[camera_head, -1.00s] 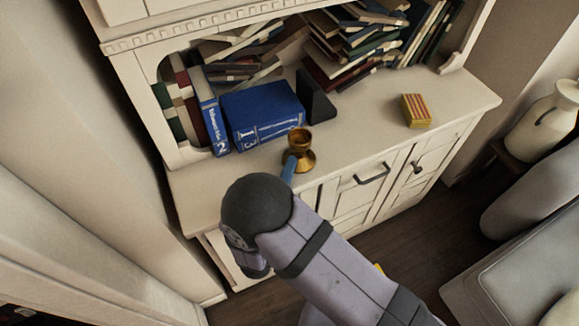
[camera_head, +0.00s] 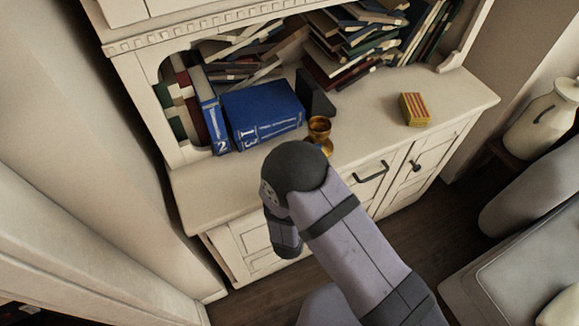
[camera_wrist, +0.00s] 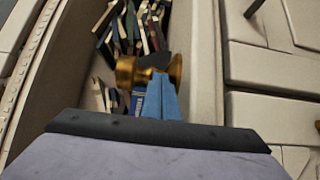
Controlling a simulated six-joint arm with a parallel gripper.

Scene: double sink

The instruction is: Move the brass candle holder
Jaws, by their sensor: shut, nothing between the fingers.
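The brass candle holder (camera_head: 319,129) stands on the cabinet top near its front edge, to the right of the large blue book. My gripper (camera_wrist: 157,82) has blue fingers that are together and empty. They overlap the holder's middle in that view; I cannot tell whether they touch it. My arm hides the fingers in the head view.
Large blue books (camera_head: 262,113) lie and stand at the left. A black bookend (camera_head: 316,94) stands behind the holder, with piled books (camera_head: 350,45) at the back. A small striped yellow box (camera_head: 414,109) sits to the right. The cabinet top between holder and box is clear.

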